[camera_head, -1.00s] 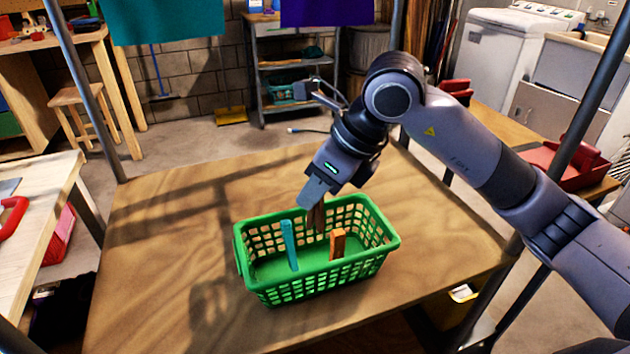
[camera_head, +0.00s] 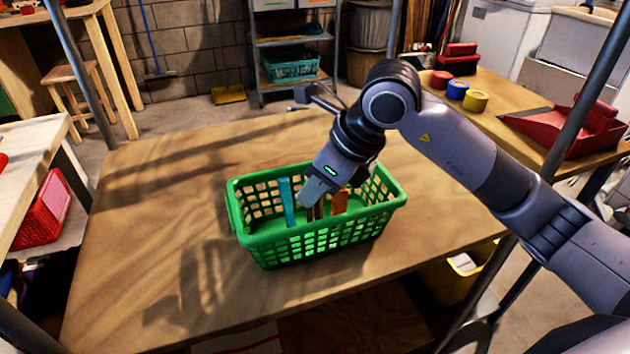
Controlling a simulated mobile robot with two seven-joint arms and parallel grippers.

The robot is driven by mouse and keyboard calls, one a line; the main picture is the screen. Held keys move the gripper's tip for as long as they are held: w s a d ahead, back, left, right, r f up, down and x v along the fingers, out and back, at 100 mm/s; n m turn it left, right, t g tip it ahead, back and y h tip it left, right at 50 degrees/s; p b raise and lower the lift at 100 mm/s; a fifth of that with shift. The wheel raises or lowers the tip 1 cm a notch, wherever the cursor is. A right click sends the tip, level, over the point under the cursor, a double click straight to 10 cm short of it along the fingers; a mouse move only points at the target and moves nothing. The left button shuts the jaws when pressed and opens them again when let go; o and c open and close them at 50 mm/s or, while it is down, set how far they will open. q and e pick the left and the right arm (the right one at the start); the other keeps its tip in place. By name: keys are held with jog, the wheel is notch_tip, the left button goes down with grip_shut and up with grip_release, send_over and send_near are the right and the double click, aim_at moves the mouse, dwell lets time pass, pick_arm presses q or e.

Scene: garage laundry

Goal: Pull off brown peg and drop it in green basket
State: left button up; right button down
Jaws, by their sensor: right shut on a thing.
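The green basket (camera_head: 318,240) stands on the wooden table. My right gripper (camera_head: 316,205) points down inside the basket's opening, between a blue peg (camera_head: 287,202) on its left and an orange peg (camera_head: 340,201) on its right. It is shut on the brown peg (camera_head: 315,211), which shows as a short dark strip below the fingers. The fingers hide most of the brown peg. I cannot tell whether its lower end touches the basket floor. My left gripper is not in view.
The wooden table (camera_head: 170,240) is clear around the basket. Dark metal posts stand at the table's corners. A side bench (camera_head: 515,100) at the right holds tape rolls and a red dustpan (camera_head: 570,125). A red crate (camera_head: 42,215) is at the left.

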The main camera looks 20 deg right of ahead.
jog(key=shift+f, duration=0.15)
jog(key=c, duration=0.9)
grip_release()
jog(key=shift+c, duration=0.2)
